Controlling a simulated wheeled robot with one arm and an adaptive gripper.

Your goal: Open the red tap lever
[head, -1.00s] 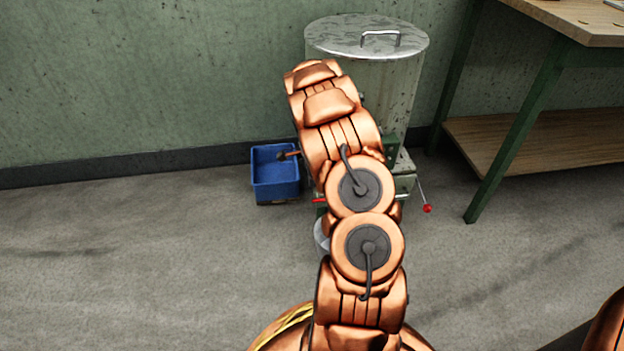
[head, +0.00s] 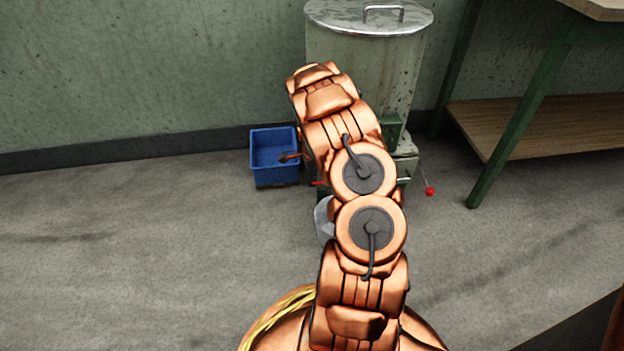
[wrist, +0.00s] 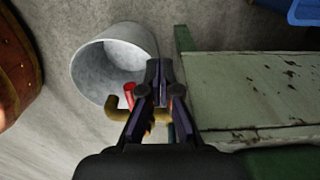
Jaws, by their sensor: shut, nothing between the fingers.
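The red tap lever (wrist: 129,95) shows in the wrist view just left of my gripper (wrist: 159,72), above a brass tap (wrist: 122,110) that is partly hidden by the left finger. My gripper is shut and empty, its fingers together beside the lever. I cannot tell whether they touch it. In the head view a small red piece (head: 318,184) shows at the left edge of my arm, and it looks like the same lever. My gripper is hidden behind my arm there.
A grey bucket (wrist: 105,65) stands below the tap. A worn green stand (wrist: 250,95) is at right. A lidded metal tank (head: 350,45), blue bin (head: 272,172), red-knobbed rod (head: 430,191) and green-legged table (head: 525,110) are around it. Floor at left is clear.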

